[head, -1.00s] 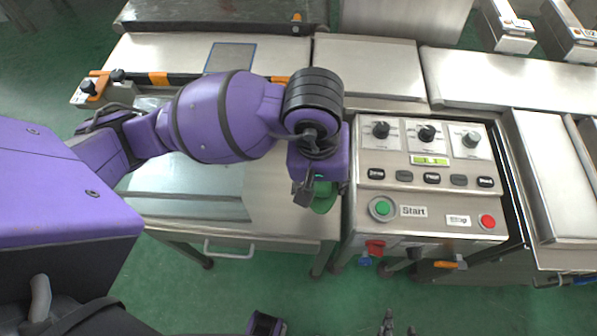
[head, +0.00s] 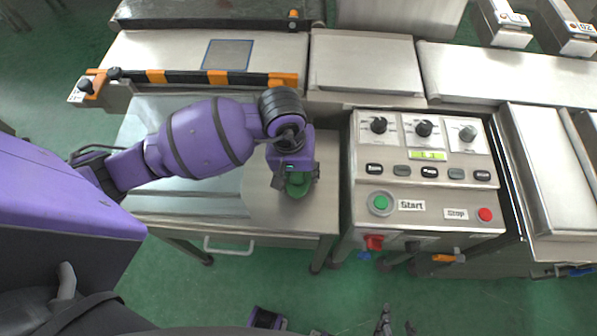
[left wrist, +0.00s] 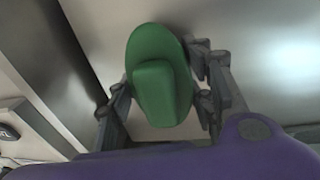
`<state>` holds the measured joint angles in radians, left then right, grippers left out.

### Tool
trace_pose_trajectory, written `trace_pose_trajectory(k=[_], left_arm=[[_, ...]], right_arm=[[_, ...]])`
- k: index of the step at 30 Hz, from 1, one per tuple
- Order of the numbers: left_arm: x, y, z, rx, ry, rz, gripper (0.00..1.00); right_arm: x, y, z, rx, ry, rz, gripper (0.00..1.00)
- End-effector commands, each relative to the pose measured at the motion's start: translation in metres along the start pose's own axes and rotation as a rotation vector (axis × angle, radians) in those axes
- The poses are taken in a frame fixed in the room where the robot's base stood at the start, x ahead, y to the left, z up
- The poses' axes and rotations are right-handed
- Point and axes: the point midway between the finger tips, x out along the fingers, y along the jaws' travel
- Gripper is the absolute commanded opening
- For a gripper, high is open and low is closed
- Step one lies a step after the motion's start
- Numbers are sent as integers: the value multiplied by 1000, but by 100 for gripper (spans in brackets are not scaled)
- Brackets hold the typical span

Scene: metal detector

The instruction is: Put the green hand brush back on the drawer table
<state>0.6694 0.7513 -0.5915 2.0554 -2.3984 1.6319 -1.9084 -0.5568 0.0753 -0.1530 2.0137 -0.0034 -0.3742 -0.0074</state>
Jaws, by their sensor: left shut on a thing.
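The green hand brush (head: 297,189) is held in my left gripper (head: 295,172), over the right part of the drawer table (head: 285,216). I cannot tell whether the brush touches the table top. In the left wrist view the brush (left wrist: 158,60) sits between the two fingers of my left gripper (left wrist: 165,105), with a metal surface behind it. My right gripper (head: 397,326) shows only partly at the bottom edge of the head view, low in front of the machine. Its fingertips are apart with nothing seen between them.
The control panel (head: 425,150) with start and stop buttons stands just right of the drawer table, across a narrow gap. A black and orange striped bar (head: 190,78) runs along the table's back. The table's front right part is bare.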

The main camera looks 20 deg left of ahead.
Motion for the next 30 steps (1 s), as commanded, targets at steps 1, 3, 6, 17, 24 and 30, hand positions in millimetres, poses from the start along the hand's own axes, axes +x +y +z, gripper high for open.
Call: trace_pose_trajectory(k=[1, 3, 6, 17, 24, 30], left_arm=[[-1, 0, 0, 0, 1, 0, 15], [0, 0, 0, 0, 1, 0, 15], [4, -1, 0, 0, 0, -1, 15], [12, -2, 0, 0, 0, -1, 15], [12, -2, 1, 0, 0, -1, 67], [12, -2, 1, 0, 0, -1, 67]], right_arm=[[0, 0, 0, 0, 0, 0, 40], [0, 0, 0, 0, 0, 0, 40], [1, 0, 3, -1, -4, 0, 40], [5, -1, 10, -3, -13, -1, 40], [5, 0, 6, -3, -6, 0, 40], [5, 0, 5, -3, -3, 0, 40]])
